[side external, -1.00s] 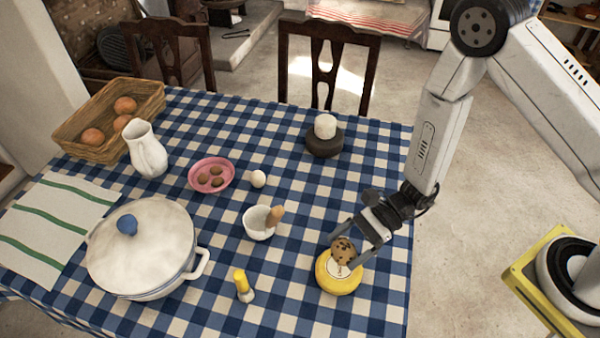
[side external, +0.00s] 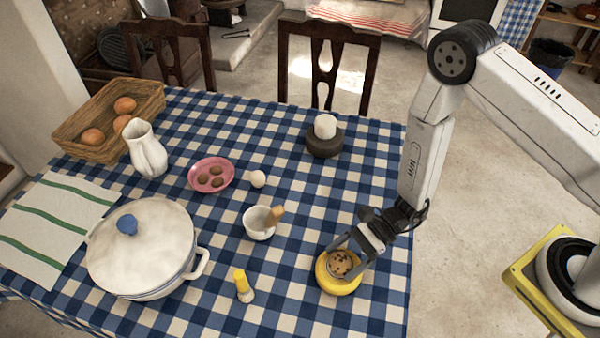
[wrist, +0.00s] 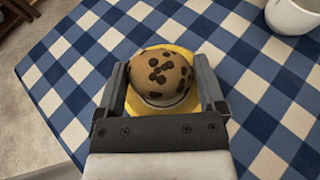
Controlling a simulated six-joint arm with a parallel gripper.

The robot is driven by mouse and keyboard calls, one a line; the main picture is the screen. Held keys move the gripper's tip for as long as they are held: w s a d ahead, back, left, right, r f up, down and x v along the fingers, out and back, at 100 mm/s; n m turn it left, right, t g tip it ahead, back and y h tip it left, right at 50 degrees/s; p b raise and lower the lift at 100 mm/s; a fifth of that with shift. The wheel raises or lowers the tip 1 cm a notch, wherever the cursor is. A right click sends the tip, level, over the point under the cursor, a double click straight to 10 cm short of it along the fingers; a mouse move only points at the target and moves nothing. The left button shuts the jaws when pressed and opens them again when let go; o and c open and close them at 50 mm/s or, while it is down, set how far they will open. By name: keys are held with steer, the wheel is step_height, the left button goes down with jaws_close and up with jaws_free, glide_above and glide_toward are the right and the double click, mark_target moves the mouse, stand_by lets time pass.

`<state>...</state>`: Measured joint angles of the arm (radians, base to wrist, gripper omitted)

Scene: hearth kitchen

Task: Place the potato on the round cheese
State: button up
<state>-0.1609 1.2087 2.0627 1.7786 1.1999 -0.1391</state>
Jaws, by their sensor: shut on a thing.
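The potato (side external: 340,262), brown with dark spots, is between the fingers of my gripper (side external: 352,258) in the side view. It is right over the round yellow cheese (side external: 338,286), near the table's right front edge. In the wrist view, the potato (wrist: 160,74) sits between both fingers of my gripper (wrist: 163,82), which is shut on it. The cheese's yellow rim (wrist: 131,104) shows around and beneath it. The potato appears to be on or just above the cheese's top; I cannot tell whether they touch. The potato's underside is hidden.
Near the cheese stand a white mortar with a pestle (side external: 257,228) and a yellow-topped shaker (side external: 243,286).

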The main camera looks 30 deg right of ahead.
steer(key=shift+f, duration=0.15)
steer(key=o, duration=1)
steer(key=shift+d+r, duration=0.15)
steer(key=shift+r, duration=0.05)
steer(key=shift+v, duration=5.85)
